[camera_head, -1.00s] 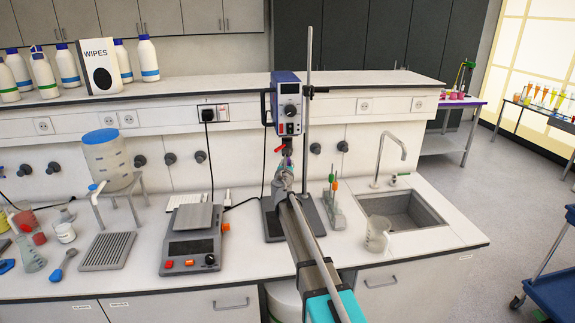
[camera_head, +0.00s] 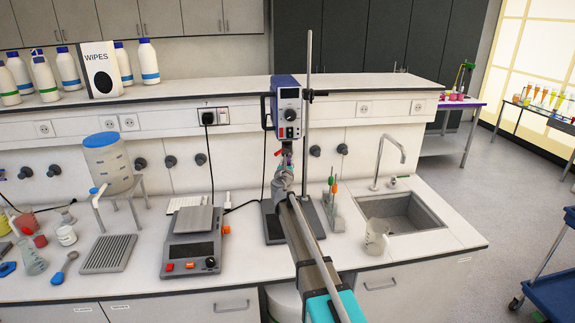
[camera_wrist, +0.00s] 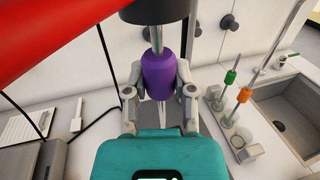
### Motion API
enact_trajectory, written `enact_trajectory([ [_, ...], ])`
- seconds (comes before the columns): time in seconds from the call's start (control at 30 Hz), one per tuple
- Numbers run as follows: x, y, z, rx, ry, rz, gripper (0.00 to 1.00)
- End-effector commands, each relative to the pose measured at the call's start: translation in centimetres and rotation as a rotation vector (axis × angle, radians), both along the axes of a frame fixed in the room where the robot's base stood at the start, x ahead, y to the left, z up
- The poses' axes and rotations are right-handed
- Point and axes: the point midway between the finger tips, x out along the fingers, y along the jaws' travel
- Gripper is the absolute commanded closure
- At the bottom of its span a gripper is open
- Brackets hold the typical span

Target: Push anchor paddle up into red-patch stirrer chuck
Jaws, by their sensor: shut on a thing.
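My gripper (camera_wrist: 157,92) is shut on a purple grip piece (camera_wrist: 160,75) of the anchor paddle, between its two grey fingers. It also shows in the camera_head view (camera_head: 284,180), below the overhead stirrer (camera_head: 289,105). A thin grey shaft (camera_wrist: 156,42) rises from the purple piece to a dark round chuck (camera_wrist: 154,12). I cannot tell how deep the shaft sits in it. A large red part (camera_wrist: 50,35) crosses the upper left of the wrist view. A small red patch (camera_head: 281,132) shows low on the stirrer. The paddle's lower end is mostly hidden.
The stirrer's tall rod (camera_head: 309,60) stands close on the right. A rack with green and orange-topped tools (camera_head: 334,212) is right of my gripper, before the sink (camera_head: 405,212). A hotplate (camera_head: 190,250) stands left. A glass beaker (camera_head: 376,238) is near the sink.

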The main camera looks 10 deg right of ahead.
Motion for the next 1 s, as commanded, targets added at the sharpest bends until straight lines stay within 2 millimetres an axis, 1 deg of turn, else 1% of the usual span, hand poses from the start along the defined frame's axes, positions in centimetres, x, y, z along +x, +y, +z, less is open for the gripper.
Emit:
enact_trajectory([
  [0.17,0.00,0.02,0.37,0.000,0.000,0.000,1.00],
  [0.3,0.00,0.02,0.25,0.000,0.000,0.000,1.00],
  [0.33,0.00,0.02,0.25,0.000,0.000,0.000,0.63],
  [0.47,0.00,0.03,0.24,0.000,0.000,0.000,0.39],
  [0.5,0.00,0.03,0.24,0.000,0.000,0.000,0.31],
  [0.53,0.00,0.03,0.24,0.000,0.000,0.000,0.27],
  [1.0,-0.26,0.10,0.24,0.000,0.000,0.001,0.27],
])
